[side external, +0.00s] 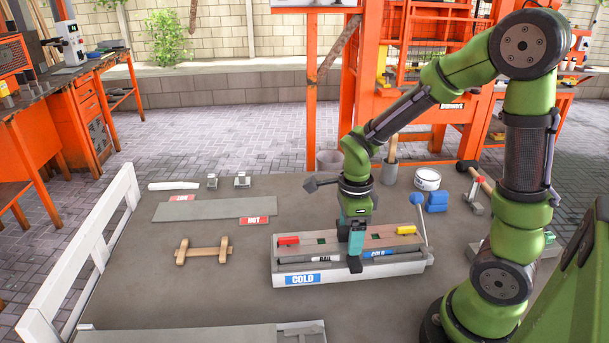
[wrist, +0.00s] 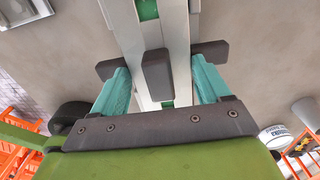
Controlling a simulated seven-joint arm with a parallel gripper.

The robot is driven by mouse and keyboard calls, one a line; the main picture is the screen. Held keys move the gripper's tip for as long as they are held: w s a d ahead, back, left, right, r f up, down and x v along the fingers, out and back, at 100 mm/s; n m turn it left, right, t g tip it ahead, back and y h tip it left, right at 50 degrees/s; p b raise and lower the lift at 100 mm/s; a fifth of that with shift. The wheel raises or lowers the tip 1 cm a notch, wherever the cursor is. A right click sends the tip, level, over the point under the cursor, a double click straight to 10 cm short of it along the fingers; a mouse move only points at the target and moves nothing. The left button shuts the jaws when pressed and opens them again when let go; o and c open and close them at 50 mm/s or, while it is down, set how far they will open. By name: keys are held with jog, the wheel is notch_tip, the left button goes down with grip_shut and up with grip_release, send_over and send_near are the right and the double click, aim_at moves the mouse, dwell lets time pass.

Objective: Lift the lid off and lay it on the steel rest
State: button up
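A long narrow pale mould (side external: 300,270) with a COLD sign stands at the table's middle right. Its long top (side external: 320,238), which I take for the lid, has green slots. My gripper (side external: 355,245) points down over it. In the wrist view my gripper's teal fingers (wrist: 161,62) are spread either side of the pale long piece (wrist: 172,25). A dark block (wrist: 157,75) shows between the fingers, with gaps beside it. I cannot tell whether the fingers touch the piece's edges. A flat grey plate (side external: 200,211) with HOT signs, perhaps the steel rest, lies bare behind left.
A wooden stand with two crosspieces (side external: 203,251) lies left of the mould. A blue-balled lever (side external: 418,199) rises at its right end. A white tin (side external: 427,179) and blue blocks (side external: 437,202) stand behind right. A white rail (side external: 90,255) edges the table's left.

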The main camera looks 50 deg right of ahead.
jog(key=c, duration=1)
jog(key=shift+r, duration=2.75)
